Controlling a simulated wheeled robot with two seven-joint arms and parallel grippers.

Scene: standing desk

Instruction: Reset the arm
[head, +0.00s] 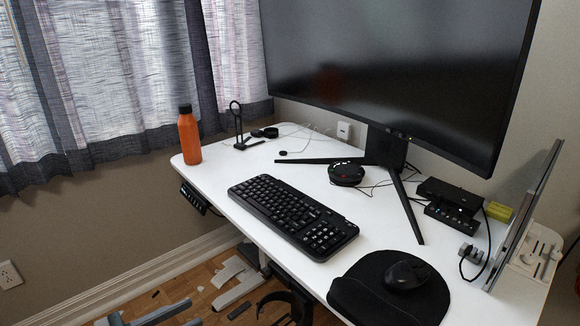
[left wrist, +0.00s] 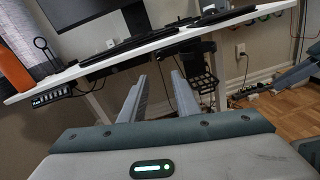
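My left gripper (head: 193,311) shows at the bottom left of the head view, low over the floor and in front of the desk. In the left wrist view, the two grey fingers of this gripper (left wrist: 160,76) stand apart with nothing between them. It is open and empty, below the level of the white desk top (head: 225,170) and touching nothing that I can see.
An orange bottle (head: 189,138) stands at the desk's left corner. A black keyboard (head: 292,215) lies near the front edge. A mouse (head: 407,274) rests on a black mouse pad (head: 372,290). A large monitor (head: 395,65) stands behind. Black parts (left wrist: 198,72) hang under the desk.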

